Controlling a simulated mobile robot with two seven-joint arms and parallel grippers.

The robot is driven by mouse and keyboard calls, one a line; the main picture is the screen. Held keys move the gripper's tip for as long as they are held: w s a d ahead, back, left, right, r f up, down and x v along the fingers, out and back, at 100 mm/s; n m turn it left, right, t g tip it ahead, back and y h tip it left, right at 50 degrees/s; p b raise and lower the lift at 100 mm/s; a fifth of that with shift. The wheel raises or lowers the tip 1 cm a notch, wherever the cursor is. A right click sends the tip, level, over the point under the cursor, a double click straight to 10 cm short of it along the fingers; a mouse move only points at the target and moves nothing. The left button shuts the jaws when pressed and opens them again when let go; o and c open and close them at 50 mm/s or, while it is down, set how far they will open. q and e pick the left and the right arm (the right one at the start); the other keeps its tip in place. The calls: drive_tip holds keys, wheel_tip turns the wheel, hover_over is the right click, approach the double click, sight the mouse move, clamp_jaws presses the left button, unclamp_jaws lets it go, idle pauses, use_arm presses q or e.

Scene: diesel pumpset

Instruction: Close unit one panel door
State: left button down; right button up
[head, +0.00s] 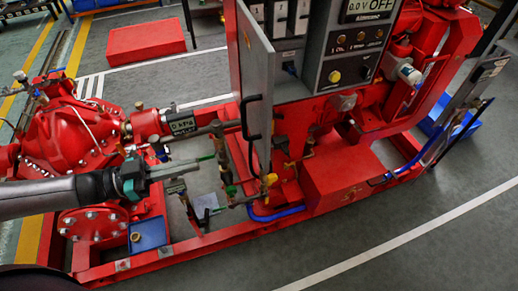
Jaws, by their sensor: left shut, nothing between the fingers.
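The grey panel door (258,80) stands open, swung out toward me at the left side of the control panel (345,45). It shows nearly edge-on, with a black bar handle (251,118) on its face. The panel front with its switches, knobs and display is exposed. My left gripper (207,160) reaches in from the left, below and to the left of the handle. Its fingers are shut and empty, apart from the door and handle. They overlap pipework in the picture, so I cannot tell the depth gap. My right gripper does not show.
A red pump (68,140) with a gauge box (182,126) stands at the left. Pipes and valves (222,150) rise close to the door's lower part. A red frame rail (200,242) runs along the front. A red block (146,42) lies behind. The floor at front right is clear.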

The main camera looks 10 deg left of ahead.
use_arm(q)
drive_tip(key=p, duration=0.3)
approach(265, 149)
drive_tip(key=x, duration=0.6)
drive_tip(key=shift+w+f, duration=0.1)
drive_tip(key=shift+w, duration=0.2)
drive_tip(key=shift+w+d, duration=0.1)
drive_tip(key=shift+d, duration=0.2)
